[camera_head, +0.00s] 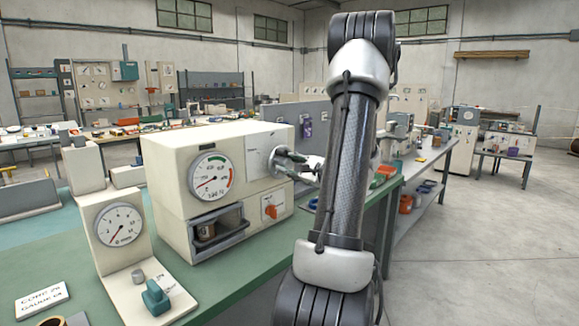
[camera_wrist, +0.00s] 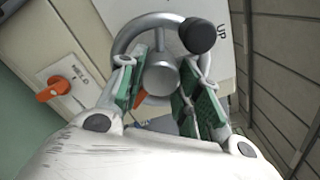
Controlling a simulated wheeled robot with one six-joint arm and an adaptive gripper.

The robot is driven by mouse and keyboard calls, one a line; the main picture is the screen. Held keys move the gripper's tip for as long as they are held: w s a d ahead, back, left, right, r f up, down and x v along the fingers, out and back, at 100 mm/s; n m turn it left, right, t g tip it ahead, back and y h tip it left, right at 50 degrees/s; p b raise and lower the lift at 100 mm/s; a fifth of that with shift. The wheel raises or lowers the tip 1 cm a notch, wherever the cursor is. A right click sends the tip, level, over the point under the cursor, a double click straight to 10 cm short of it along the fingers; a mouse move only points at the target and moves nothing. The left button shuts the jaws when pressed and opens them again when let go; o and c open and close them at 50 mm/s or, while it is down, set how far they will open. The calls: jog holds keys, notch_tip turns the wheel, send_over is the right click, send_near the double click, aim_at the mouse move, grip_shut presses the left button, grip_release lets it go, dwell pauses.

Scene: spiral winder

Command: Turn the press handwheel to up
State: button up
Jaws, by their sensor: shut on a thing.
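The press handwheel (camera_wrist: 138,32) is a grey ring with a round hub and a black knob (camera_wrist: 198,34), on the press's cream side plate. In the wrist view the knob is close beside the letters UP (camera_wrist: 221,30) on the plate. My gripper (camera_wrist: 168,88), with green pads, is shut on the handwheel, its fingers on either side of the hub; the exact contact is partly hidden. In the head view the handwheel (camera_head: 288,160) is on the press (camera_head: 168,158), and my gripper (camera_head: 310,172) meets it, partly behind my arm.
An orange switch (camera_head: 271,208) is on the press below the handwheel; it also shows in the wrist view (camera_wrist: 54,90). The press has a round dial (camera_head: 211,177) and an open bay. A gauge stand (camera_head: 120,225) is on the green bench at left. Open floor lies at right.

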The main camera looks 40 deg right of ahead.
jog(key=n, duration=1.4)
jog(key=shift+n, duration=0.3)
jog(key=n, duration=0.3)
jog(key=shift+n, duration=0.3)
jog(key=n, duration=0.3)
jog(key=shift+n, duration=0.3)
jog(key=n, duration=0.3)
jog(key=shift+a+n, duration=0.1)
jog(key=shift+n, duration=2.1)
